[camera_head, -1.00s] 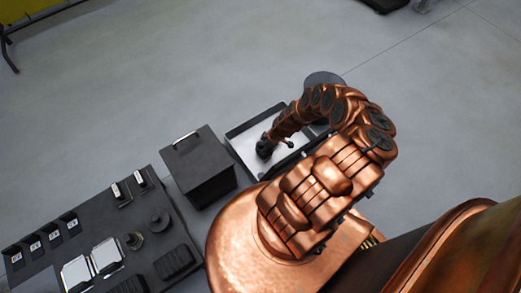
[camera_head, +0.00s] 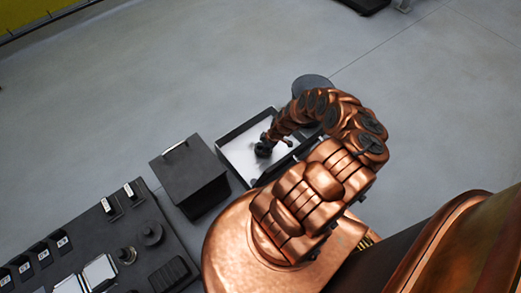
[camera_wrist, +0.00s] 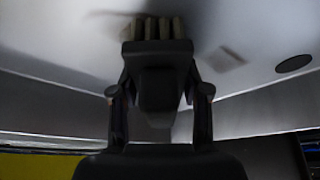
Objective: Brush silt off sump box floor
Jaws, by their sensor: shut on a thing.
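The sump box (camera_head: 228,155) is a shallow open box with dark walls and a pale floor. My gripper (camera_head: 264,147) is over its floor, small and dark in the head view. In the wrist view my gripper (camera_wrist: 158,88) is shut on a dark brush (camera_wrist: 158,57) with several tan bristle tufts at its far end. The bristles are close to the pale box floor (camera_wrist: 85,45); I cannot tell whether they touch it. A faint grey patch (camera_wrist: 226,60) lies right of the brush; I cannot tell if it is silt or shadow. My arm hides the box's right part.
A dark lidded box (camera_head: 188,178) with a light handle stands just left of the sump box. A dark bench (camera_head: 135,225) with labelled holders and knobs is at lower left. A dark round thing (camera_head: 312,83) is behind my arm. A dark oval (camera_wrist: 294,64) marks the box floor.

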